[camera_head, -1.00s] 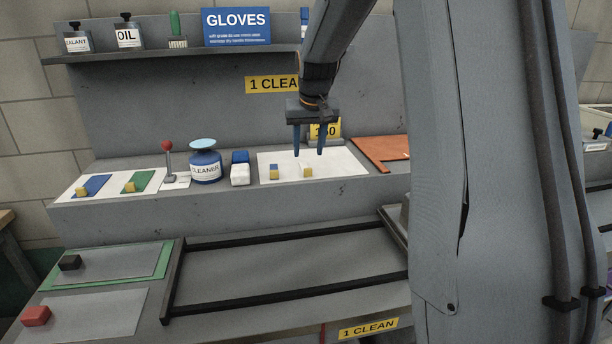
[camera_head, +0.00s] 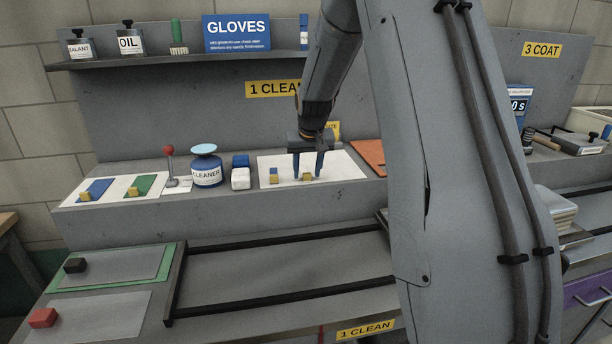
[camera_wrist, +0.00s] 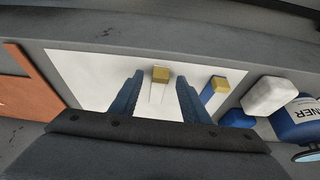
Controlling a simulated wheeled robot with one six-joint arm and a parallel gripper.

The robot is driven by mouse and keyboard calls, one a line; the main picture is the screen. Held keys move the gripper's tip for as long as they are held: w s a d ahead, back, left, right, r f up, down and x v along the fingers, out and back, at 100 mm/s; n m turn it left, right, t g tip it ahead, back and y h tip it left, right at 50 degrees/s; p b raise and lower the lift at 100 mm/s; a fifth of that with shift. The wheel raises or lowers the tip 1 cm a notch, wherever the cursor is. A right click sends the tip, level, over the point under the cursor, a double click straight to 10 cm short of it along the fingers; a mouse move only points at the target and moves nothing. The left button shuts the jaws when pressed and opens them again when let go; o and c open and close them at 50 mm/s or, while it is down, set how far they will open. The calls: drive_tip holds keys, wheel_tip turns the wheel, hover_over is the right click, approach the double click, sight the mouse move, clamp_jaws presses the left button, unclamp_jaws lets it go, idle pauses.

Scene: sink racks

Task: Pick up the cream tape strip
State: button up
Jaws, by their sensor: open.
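The cream tape strip (camera_wrist: 157,93) lies on a white sheet (camera_head: 346,168), with a yellow block (camera_wrist: 160,74) on its end. The strip is pale against the sheet; in the head view the yellow block (camera_head: 307,178) shows but the strip is hard to make out. My gripper (camera_head: 307,175) is open, pointing down over the strip. In the wrist view its two blue fingers (camera_wrist: 159,80) stand on either side of the strip, with nothing held. A blue strip (camera_wrist: 213,90) with its own yellow block (camera_wrist: 220,83) lies beside it.
A blue-and-white sponge-like block (camera_head: 240,178) and the CLEANER jar (camera_head: 207,173) stand left of the sheet. An orange board (camera_head: 369,153) lies to the right. A shelf (camera_head: 190,59) with bottles runs above. Dark rails (camera_head: 280,240) cross the lower bench.

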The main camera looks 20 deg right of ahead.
drive_tip(key=c, duration=1)
